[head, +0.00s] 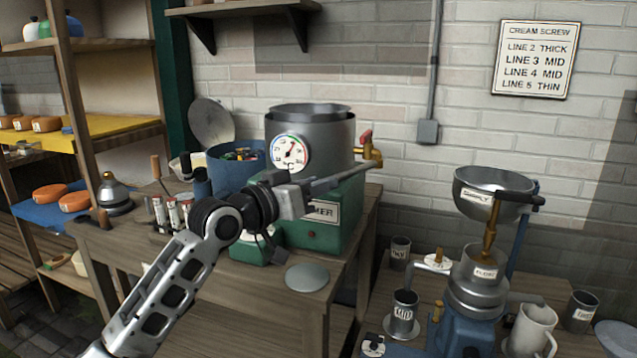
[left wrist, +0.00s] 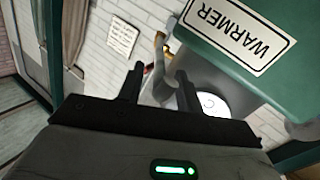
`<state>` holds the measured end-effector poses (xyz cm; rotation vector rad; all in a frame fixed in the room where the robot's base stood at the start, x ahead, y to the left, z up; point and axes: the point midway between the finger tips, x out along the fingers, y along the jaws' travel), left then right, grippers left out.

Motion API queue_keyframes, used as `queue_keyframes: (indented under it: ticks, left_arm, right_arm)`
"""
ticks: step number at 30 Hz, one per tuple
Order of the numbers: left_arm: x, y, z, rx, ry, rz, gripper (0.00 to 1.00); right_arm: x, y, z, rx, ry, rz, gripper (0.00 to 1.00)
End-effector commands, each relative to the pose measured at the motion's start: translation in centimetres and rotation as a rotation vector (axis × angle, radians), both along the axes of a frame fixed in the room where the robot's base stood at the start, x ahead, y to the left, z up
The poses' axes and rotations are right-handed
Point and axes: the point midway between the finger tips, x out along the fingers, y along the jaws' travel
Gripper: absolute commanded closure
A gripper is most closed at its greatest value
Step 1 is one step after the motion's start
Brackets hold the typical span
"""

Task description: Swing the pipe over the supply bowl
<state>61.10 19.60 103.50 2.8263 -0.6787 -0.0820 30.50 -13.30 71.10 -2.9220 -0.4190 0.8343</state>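The grey pipe (head: 342,178) runs from the brass tap (head: 371,152) on the warmer's vat, down and left toward my left gripper (head: 306,199). In the left wrist view the pipe (left wrist: 160,72) shows between my two black fingers (left wrist: 158,90), with gaps beside it. The fingers are apart; I cannot tell how deep the pipe sits between them. The steel supply bowl (head: 492,186), labelled SUPPLY, stands high on the blue separator at the right. The pipe points away from the bowl. My right gripper is not in view.
The green warmer (head: 340,222) with its steel vat (head: 325,135) stands on the wooden table. A thermometer dial (head: 290,152) is on the vat. A round grey disc (head: 307,277) lies at the table's front. The separator (head: 462,320) stands among cups and a jug (head: 530,330).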

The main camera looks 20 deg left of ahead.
Motion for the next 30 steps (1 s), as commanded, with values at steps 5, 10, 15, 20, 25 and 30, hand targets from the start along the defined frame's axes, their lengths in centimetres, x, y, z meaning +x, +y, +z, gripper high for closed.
queue_keyframes:
  ticks: [5,10,15,20,25,30]
  left_arm:
    - [0.7,-0.4,0.0,0.000,0.000,-0.001,0.65]
    - [0.7,-0.4,0.0,0.001,-0.001,-0.001,0.65]
    - [0.7,-0.4,0.0,0.001,0.000,0.000,0.95]
    - [0.7,-0.4,0.0,0.000,0.000,0.000,1.00]
    - [0.8,-0.7,0.2,-0.002,0.001,0.011,1.00]
    - [1.2,-1.8,0.5,-0.006,0.004,0.059,1.00]
  right_arm:
    - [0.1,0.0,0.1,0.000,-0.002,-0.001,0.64]
    - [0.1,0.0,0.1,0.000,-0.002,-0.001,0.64]
    - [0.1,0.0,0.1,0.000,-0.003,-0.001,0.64]
    - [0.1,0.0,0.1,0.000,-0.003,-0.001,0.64]
    - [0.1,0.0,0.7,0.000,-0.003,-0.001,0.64]
    - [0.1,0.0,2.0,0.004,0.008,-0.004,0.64]
